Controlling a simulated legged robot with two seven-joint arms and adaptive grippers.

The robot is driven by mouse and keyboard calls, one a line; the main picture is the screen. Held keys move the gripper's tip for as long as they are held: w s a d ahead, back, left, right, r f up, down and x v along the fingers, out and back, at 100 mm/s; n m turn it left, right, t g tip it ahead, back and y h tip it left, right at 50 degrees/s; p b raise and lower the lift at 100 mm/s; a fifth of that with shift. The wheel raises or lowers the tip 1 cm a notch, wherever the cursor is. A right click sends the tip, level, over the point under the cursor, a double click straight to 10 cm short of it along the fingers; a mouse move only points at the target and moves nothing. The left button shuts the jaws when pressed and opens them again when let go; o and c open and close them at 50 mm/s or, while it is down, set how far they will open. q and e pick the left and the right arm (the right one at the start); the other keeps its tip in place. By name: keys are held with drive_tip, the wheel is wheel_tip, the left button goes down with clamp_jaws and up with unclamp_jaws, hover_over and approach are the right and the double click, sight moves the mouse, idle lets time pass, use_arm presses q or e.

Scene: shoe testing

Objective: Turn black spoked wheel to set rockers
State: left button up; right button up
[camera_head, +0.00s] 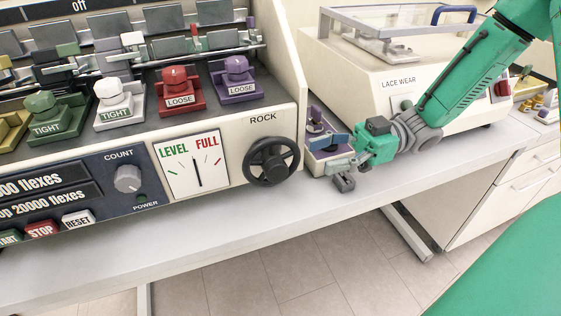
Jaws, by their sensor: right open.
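The black spoked wheel (271,161) is mounted on the right end of the cream front panel, under the word ROCK. A white gauge (192,165) to its left is marked LEVEL and FULL, and its black needle stands nearly upright between the two. The rockers (174,45) are probably the grey plates along the top of the machine. My right gripper (338,166) is open and empty, to the right of the wheel and apart from it, over the bench by a small purple-topped unit. My left gripper is not in view.
The small purple-topped unit (316,130) stands between the machine and the cream LACE WEAR machine (398,90). The COUNT knob (127,178) and several buttons are left of the gauge. The grey bench (215,212) has a bare strip along its front edge.

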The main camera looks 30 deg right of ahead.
sight(271, 168)
drive_tip(key=x, duration=0.8)
drive_tip(key=shift+w+a+b, duration=0.1)
drive_tip(key=shift+a+b, duration=0.2)
drive_tip(key=shift+a, duration=0.05)
drive_tip(key=shift+w+f, duration=0.1)
drive_tip(key=shift+w+d+f, duration=0.15)
drive_tip(key=shift+d, duration=0.3)
drive_tip(key=shift+a, duration=1.05)
drive_tip(key=c, duration=0.3)
drive_tip(key=shift+a+r, duration=0.25)
drive_tip(key=c, duration=0.7)
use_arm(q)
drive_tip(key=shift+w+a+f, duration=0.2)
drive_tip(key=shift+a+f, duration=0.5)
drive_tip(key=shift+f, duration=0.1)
use_arm(e)
drive_tip(key=shift+w+d+f, duration=0.1)
